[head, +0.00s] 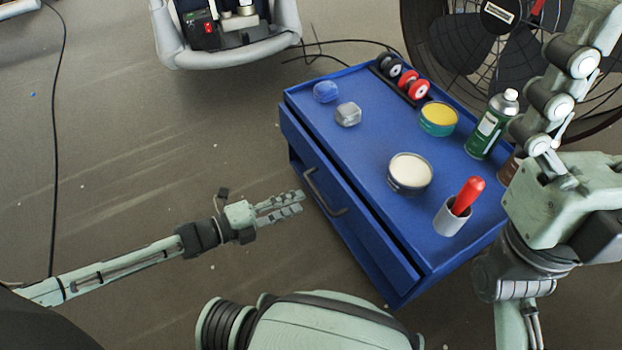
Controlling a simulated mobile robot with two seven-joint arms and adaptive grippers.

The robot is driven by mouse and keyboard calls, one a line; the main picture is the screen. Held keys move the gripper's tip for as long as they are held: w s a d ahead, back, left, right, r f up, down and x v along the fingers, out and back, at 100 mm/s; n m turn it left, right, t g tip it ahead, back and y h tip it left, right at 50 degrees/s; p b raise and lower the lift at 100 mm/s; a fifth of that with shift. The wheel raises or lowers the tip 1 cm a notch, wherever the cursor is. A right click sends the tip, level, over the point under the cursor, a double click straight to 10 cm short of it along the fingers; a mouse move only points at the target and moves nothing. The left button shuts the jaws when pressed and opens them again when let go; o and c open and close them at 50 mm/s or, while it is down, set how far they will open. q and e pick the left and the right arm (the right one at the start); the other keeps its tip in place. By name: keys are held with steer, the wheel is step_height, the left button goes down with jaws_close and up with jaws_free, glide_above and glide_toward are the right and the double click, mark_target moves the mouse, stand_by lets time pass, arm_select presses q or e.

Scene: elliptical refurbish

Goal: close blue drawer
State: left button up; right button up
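The blue drawer (345,208) is the long front of the blue cabinet (370,145). A dark gap along its top edge shows it standing out a little. Its dark bar handle (323,196) is on the front face. My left gripper (301,203) comes from the left, its jointed fingers stretched toward the drawer front, left of the handle. The fingers look empty; contact with the drawer cannot be told. My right gripper (578,70) shows large at the right edge, its fingers pointing up and partly cut off.
On the cabinet top stand a green spray can (489,128), a cream-filled tin (409,172), a yellow-topped tin (438,118), and a grey cup (452,216) with a red-handled tool. A large fan (470,45) stands behind. The floor on the left is mostly clear.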

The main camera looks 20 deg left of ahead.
mark_target(319, 193)
arm_select(q)
steer(key=b+x, duration=0.1)
steer(key=x, duration=0.6)
steer(key=shift+w+d+b, duration=0.2)
steer(key=shift+d+b, duration=0.1)
steer(key=shift+b, duration=0.05)
steer(key=shift+c, duration=0.4)
jaws_close()
